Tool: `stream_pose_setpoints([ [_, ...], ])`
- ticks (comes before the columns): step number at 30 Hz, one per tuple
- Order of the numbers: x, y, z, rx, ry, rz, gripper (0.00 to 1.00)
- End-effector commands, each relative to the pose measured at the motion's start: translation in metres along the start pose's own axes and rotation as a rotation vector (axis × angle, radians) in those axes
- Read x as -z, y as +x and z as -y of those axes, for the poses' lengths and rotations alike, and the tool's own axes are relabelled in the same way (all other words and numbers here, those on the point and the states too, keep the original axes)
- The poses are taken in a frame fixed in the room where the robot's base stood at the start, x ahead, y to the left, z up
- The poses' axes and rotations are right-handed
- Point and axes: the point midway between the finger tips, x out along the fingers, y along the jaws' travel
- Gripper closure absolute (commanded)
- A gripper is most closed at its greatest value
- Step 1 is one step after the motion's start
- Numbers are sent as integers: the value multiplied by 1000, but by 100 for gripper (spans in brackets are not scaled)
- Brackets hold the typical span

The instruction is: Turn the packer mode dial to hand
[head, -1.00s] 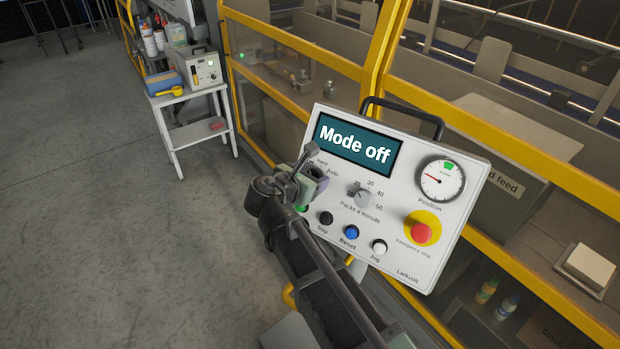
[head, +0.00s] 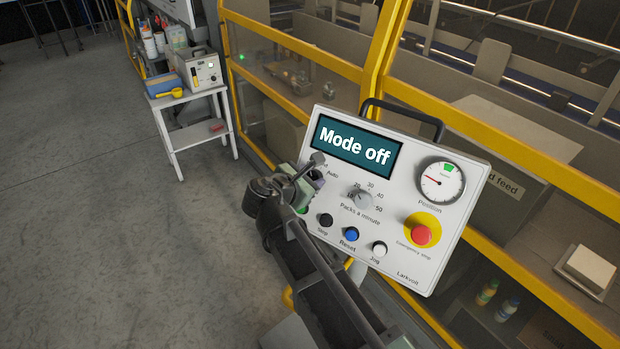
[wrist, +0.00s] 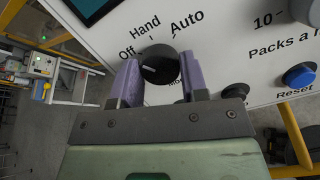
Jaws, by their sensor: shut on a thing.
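The mode dial (wrist: 157,55) is a round black knob on the white control panel (head: 440,262). In the wrist view, the labels Off, Hand and Auto run around its upper side. The short white mark on its face lies nearest the Off side. My gripper (wrist: 160,66) has its two purple fingers on either side of the dial, shut on it. The panel's display (head: 353,147) reads "Mode off".
Close to the dial are the packs-a-minute knob (head: 362,198), the black stop button (head: 326,220), the blue reset button (head: 351,234) and the white jog button (head: 379,248). The red emergency stop (head: 421,233) is farther right. Yellow guard frames stand behind.

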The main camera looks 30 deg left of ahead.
Motion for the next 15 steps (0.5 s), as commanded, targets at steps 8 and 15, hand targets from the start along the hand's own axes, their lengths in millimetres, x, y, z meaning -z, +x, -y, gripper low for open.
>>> stream_pose_setpoints([
  [8,0,0,-1,32,243,12,83],
  [15,0,0,0,57,436,22,83],
])
